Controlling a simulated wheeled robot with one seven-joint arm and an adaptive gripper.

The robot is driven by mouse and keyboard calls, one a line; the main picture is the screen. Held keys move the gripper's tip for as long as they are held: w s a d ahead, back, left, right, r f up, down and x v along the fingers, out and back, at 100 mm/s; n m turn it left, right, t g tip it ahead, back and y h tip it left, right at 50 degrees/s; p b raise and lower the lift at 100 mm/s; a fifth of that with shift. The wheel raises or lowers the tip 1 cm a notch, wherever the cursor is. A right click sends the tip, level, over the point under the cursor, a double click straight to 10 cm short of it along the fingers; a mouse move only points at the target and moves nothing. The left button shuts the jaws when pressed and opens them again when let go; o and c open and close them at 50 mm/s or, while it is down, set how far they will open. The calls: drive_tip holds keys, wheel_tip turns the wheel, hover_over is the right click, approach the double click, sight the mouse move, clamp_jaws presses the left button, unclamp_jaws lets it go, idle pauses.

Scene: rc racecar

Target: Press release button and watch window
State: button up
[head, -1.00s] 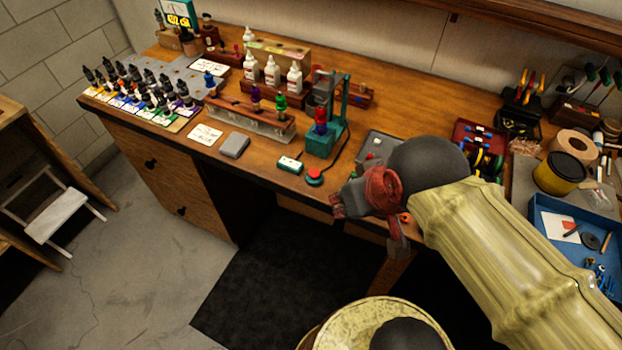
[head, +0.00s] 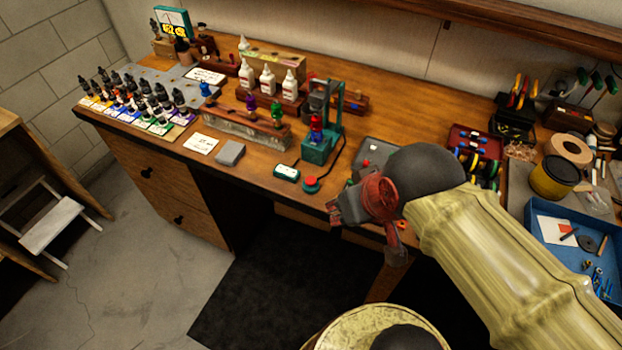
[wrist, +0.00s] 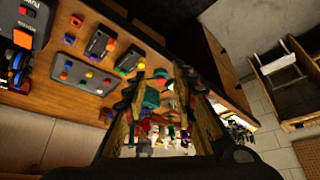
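A round red button (head: 311,184) on a dark teal base sits near the front edge of the wooden bench, with a cable behind it. A small teal box with a pale window (head: 286,172) lies just left of it; its reading is too small to make out. A teal press stand (head: 320,148) holding a red bottle stands behind the button. My gripper (head: 362,228) is at the bench's front edge, right of and nearer than the button, not touching it. In the wrist view my gripper (wrist: 158,85) has its fingers spread apart and empty, with bench items beyond.
Bottle racks (head: 245,130) and several dropper bottles fill the left and back. A lit display (head: 173,25) stands at the back left. A grey tray (head: 375,152), a spool rack (head: 474,150) and a blue tray (head: 575,240) lie right. Bare wood shows beside the small box.

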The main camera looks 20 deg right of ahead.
drive_tip(key=shift+c, duration=0.8)
clamp_jaws()
idle(0.6)
